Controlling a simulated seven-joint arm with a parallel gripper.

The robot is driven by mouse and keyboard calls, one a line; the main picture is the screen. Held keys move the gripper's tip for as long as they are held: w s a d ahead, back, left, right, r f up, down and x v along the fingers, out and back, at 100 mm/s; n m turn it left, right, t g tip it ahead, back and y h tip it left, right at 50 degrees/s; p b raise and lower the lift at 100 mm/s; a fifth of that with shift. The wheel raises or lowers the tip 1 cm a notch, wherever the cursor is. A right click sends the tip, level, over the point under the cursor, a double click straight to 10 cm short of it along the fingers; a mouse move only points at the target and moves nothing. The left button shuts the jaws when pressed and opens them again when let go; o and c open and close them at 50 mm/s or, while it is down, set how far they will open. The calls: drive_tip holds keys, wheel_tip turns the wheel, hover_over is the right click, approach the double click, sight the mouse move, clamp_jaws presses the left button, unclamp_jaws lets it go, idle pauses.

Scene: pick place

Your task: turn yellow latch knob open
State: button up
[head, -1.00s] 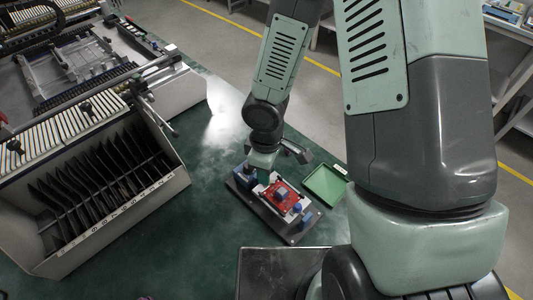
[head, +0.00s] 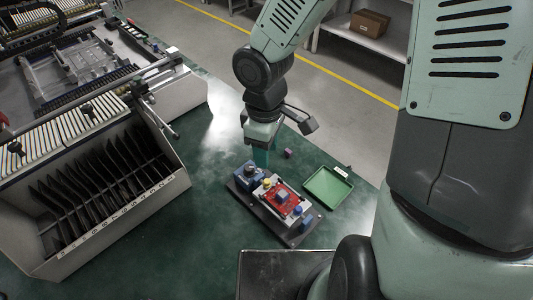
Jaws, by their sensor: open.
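A small yellow knob (head: 267,183) sits on the fixture, beside the upper left corner of a red board (head: 285,198). The fixture stands on a dark base plate (head: 292,239) with a blue block (head: 249,178) at its left end. My gripper (head: 261,160) points down just above and behind the knob and the blue block, open. Its fingertips are small and partly lost against the fixture. I see nothing held between them. The knob's turn angle is too small to read.
A green tray (head: 327,188) lies right of the fixture. A small purple cube (head: 288,153) is on the green table behind it. A large slotted rack (head: 160,205) stands at the left. The table between rack and fixture is clear.

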sight(267, 180)
drive_tip(key=w+a+f+m+g+h, duration=0.1)
drive_tip(key=w+a+m+g+h, duration=0.2)
drive_tip(key=m, duration=0.2)
drive_tip(key=x, duration=1)
drive_tip(key=shift+f, duration=0.2)
clamp_jaws()
